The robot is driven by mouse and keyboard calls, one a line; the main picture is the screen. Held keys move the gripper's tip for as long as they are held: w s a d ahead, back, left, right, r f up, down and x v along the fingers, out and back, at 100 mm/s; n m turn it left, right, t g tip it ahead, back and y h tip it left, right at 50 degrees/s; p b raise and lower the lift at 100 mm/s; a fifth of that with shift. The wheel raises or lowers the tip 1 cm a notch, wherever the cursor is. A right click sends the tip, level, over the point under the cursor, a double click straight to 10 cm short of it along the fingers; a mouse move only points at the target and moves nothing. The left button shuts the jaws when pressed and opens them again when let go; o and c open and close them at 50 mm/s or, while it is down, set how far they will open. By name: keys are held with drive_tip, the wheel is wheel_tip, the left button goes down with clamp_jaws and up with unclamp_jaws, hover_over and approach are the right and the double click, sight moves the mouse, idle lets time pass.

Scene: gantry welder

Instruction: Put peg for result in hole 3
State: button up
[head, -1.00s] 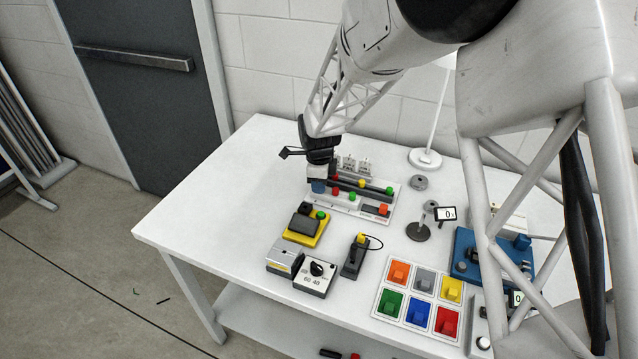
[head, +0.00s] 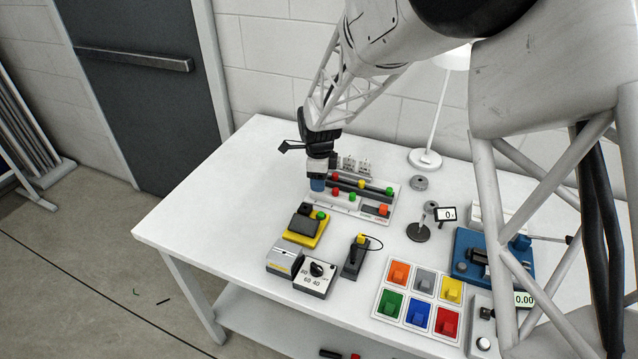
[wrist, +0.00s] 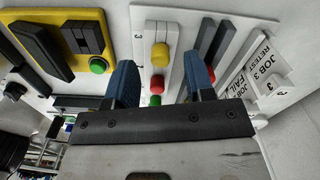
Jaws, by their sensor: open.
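My gripper (head: 318,185) is at the left end of a white peg board (head: 358,213) and covers part of it in the head view. In the wrist view my gripper (wrist: 160,82) is open, its two blue fingers spread over the board. A yellow peg (wrist: 160,56), a red peg (wrist: 157,82) and a green peg (wrist: 155,100) show in line between the fingers, with none visibly gripped. The head view shows a yellow peg (head: 361,184), green peg (head: 389,191) and red peg (head: 337,197) on the board. I cannot tell which peg is for the result, nor which hole is 3.
Coloured trays (head: 418,292) lie to the front right. The table's left side is clear.

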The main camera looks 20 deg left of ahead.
drive_tip(key=shift+r, duration=2.75)
drive_tip(key=shift+d+r, duration=0.2)
drive_tip(key=shift+d, duration=0.05)
drive_tip(key=s+d+r+n, duration=0.25)
drive_tip(key=d+r, duration=0.25)
drive_tip(key=d, duration=0.5)
drive_tip(key=s+d+r+n+t, duration=0.15)
drive_tip(key=s+d+r, duration=0.3)
drive_tip(key=d, duration=0.45)
drive_tip(key=s+d+r+n, duration=0.25)
drive_tip(key=d+r, duration=0.25)
drive_tip(key=d, duration=0.5)
drive_tip(key=s+d+r+n+t, duration=0.1)
drive_tip(key=s+d+n, duration=0.7)
drive_tip(key=s+d, duration=0.9)
drive_tip(key=s+r, duration=0.1)
drive_tip(key=s, duration=0.3)
drive_tip(key=shift+s+d, duration=0.2)
drive_tip(key=shift+s, duration=0.05)
drive_tip(key=shift+c, duration=0.2)
